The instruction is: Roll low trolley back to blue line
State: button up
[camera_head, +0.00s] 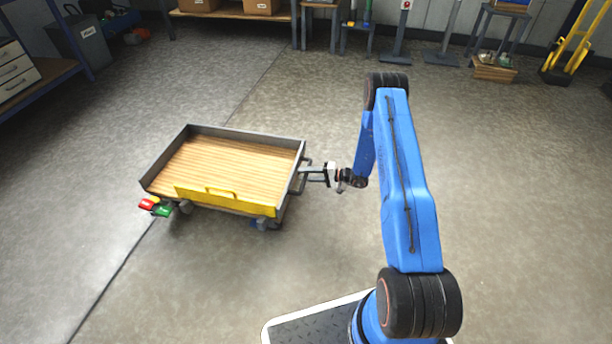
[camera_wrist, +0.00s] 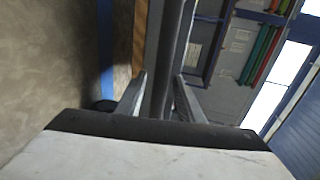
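Red and green items (camera_head: 156,206) show at the trolley's front left corner. A shelf with drawers (camera_head: 17,72) and a grey bin (camera_head: 85,40) stand at the upper left. A bench with boxes, sign stands and a yellow hand truck (camera_head: 572,45) line the back wall.

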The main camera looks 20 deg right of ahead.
grip_shut()
jog(key=f+v, duration=0.4)
jog(key=v, duration=1.5)
jog(key=s+d+f+v, duration=0.1)
jog(key=f+v, duration=0.3)
jog(key=v, duration=1.6)
jog(key=d+f+v, duration=0.1)
jog(key=f+v, duration=0.2)
jog(key=v, duration=1.6)
jog(key=shift+s+d+f, duration=0.35)
jog(key=shift+f, duration=0.05)
jog(key=shift+d, duration=0.1)
jog(key=shift+o, duration=1)
grip_release()
jog(key=shift+s, duration=0.1)
jog(key=v, duration=1.7)
jog(key=shift+s+d, duration=0.2)
jog(key=shift+d, duration=0.05)
